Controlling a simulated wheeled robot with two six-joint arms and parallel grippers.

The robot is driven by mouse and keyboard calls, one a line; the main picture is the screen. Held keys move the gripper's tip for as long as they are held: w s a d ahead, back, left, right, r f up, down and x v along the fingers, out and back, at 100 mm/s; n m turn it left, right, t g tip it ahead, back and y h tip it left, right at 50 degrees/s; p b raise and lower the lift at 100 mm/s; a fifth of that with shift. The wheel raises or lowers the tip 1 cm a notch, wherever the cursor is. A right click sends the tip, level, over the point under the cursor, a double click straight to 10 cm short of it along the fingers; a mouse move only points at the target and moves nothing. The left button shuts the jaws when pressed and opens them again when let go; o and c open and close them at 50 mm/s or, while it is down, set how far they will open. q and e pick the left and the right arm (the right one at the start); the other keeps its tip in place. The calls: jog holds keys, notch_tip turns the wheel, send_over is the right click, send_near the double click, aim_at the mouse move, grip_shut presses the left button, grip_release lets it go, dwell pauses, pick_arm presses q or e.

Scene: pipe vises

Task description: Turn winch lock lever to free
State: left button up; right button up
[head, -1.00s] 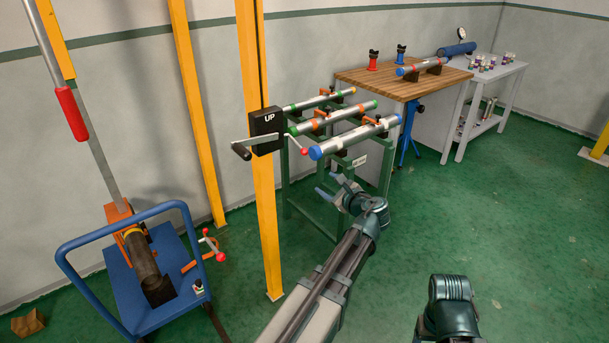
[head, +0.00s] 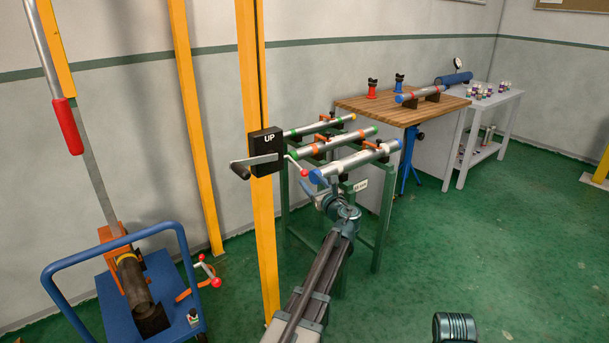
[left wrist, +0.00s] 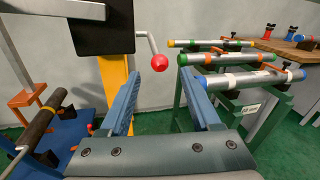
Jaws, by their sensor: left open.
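The winch lock lever (head: 296,165) is a thin bent metal rod with a red ball knob (head: 304,173). It comes out of the right side of the black winch box (head: 265,140) marked UP. In the left wrist view the red knob (left wrist: 159,63) shows just beyond and between the fingertips, with no visible contact. My left gripper (head: 312,190) is open and empty, just below and right of the knob; its blue fingers (left wrist: 159,82) point toward it. My right gripper is not seen; only a part of my right arm shows at the bottom.
The winch crank (head: 240,168) sticks out left of the box on the yellow post (head: 264,230). A green rack (head: 378,225) with several capped pipes stands close on the right. A blue cart (head: 165,275) is at lower left. Green floor is open at right.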

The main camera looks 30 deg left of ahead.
aim_at(306, 176)
pick_arm(q)
jog(key=shift+x, duration=3.2)
jog(key=shift+c, duration=0.3)
grip_shut()
jog(key=shift+d, duration=0.1)
